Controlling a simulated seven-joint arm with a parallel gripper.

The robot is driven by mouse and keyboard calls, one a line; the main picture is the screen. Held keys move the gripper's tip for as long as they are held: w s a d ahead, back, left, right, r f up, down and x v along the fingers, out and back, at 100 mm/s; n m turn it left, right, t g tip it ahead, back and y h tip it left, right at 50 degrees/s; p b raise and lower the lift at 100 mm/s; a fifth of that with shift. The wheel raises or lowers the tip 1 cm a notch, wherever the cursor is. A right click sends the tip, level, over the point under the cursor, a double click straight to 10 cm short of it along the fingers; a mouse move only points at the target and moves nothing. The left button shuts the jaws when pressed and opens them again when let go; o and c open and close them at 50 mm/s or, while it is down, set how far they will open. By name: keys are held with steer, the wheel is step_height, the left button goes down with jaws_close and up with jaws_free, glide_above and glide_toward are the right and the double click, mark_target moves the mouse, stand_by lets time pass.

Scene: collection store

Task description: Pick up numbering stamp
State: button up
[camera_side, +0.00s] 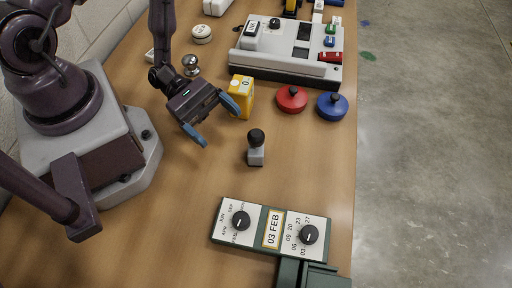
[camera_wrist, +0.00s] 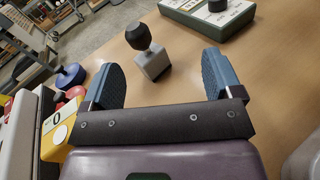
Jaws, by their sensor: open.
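The numbering stamp is most likely the small grey block with a black ball-topped handle (camera_side: 256,147). It stands upright on the wooden table in the side view, and it also shows in the wrist view (camera_wrist: 153,62). My gripper (camera_side: 221,122) is open and empty, with its blue fingers spread. It is to the left of the stamp in the side view, apart from it. In the wrist view the stamp lies beyond the fingertips, between their lines, a little left of centre.
A yellow block (camera_side: 241,97) stands close to my gripper. Red (camera_side: 291,99) and blue (camera_side: 332,106) round knobs and a grey device (camera_side: 286,66) are behind. A green-edged date panel (camera_side: 253,239) lies in front. The table around the stamp is clear.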

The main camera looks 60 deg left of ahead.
mark_target(249, 139)
steer(key=n+t, duration=0.1)
steer(key=f+n+t, duration=0.2)
steer(key=n, duration=0.1)
steer(key=shift+w+a+t, duration=0.3)
steer(key=shift+a, duration=0.05)
steer(key=shift+w+d+y, duration=0.1)
steer(key=shift+w+y, duration=0.05)
steer(key=shift+y, duration=0.15)
steer(key=shift+x, duration=3.6)
steer(key=c, duration=1.1)
steer(key=shift+o, duration=0.2)
